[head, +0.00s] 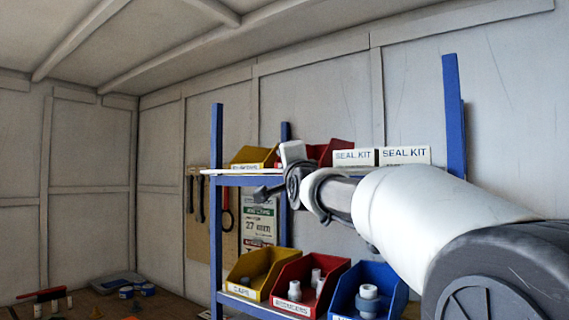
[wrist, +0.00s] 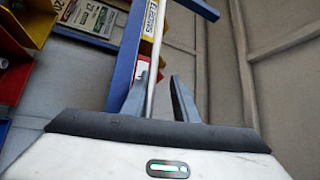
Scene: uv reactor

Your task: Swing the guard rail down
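A thin pale bar, which looks like the guard rail (head: 240,172), runs level along the front of the upper shelf and sticks out a little past the left blue post. My gripper (head: 262,193) is at this bar, its dark fingers just below it and pointing left. In the wrist view the pale rail (wrist: 156,58) runs between the two fingers of my gripper (wrist: 160,78). The fingers stand apart, with the rail nearer the left finger and a gap on the right. My wrist and arm hide the rail's right part in the head view.
The blue-posted shelf rack (head: 216,230) holds yellow, red and blue bins below (head: 255,272). Yellow and red bins (head: 252,156) and white seal kit boxes (head: 404,155) stand on top. A tool board (head: 215,215) hangs behind. A bench (head: 110,305) is at lower left.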

